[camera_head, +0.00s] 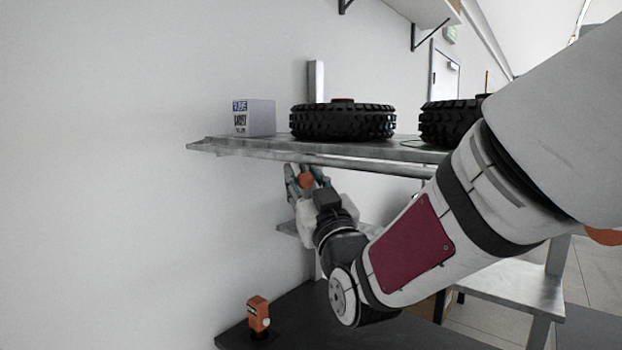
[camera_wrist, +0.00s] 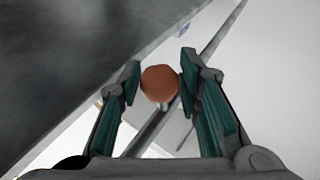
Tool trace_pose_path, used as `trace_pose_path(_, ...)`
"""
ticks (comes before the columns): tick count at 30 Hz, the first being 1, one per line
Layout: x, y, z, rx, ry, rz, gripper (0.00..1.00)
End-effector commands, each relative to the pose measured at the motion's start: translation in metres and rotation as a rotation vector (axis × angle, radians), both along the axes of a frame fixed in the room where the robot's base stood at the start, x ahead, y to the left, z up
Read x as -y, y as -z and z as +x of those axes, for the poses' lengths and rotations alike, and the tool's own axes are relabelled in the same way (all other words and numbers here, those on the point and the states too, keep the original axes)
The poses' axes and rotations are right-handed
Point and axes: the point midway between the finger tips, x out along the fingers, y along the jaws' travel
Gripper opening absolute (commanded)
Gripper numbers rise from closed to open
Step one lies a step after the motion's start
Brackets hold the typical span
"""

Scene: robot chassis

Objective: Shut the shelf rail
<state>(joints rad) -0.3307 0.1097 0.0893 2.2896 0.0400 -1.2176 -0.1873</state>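The grey metal shelf (camera_head: 225,146) is fixed along the white wall. A long pale rail (camera_head: 365,163) runs under its front edge, and a thin bar (camera_wrist: 220,38) crosses the wrist view diagonally. My gripper (camera_head: 304,178) is under the shelf, near its left part. An orange round knob (camera_wrist: 160,83) sits between my fingertips (camera_wrist: 160,78), with a finger pad against each side. The knob also shows in the head view (camera_head: 306,181).
A small white box (camera_head: 255,118) and two black tyres stand on the shelf, the left tyre (camera_head: 343,122) whole in view. An orange device (camera_head: 258,314) stands on the dark surface (camera_head: 300,325) below. The left wall is clear.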

Motion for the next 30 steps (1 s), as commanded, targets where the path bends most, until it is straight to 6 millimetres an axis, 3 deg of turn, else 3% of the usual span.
trace_pose_path(1, 0.000, 0.000, 0.000, 0.000, 0.000, 0.000, 0.14)
trace_pose_path(3, 0.000, 0.000, 0.000, 0.000, 0.000, 0.000, 0.00)
trace_pose_path(17, -0.002, -0.006, -0.004, -0.049, 0.000, 0.039, 0.00)
trace_pose_path(30, -0.003, -0.035, -0.016, -0.322, 0.000, 0.255, 0.00)
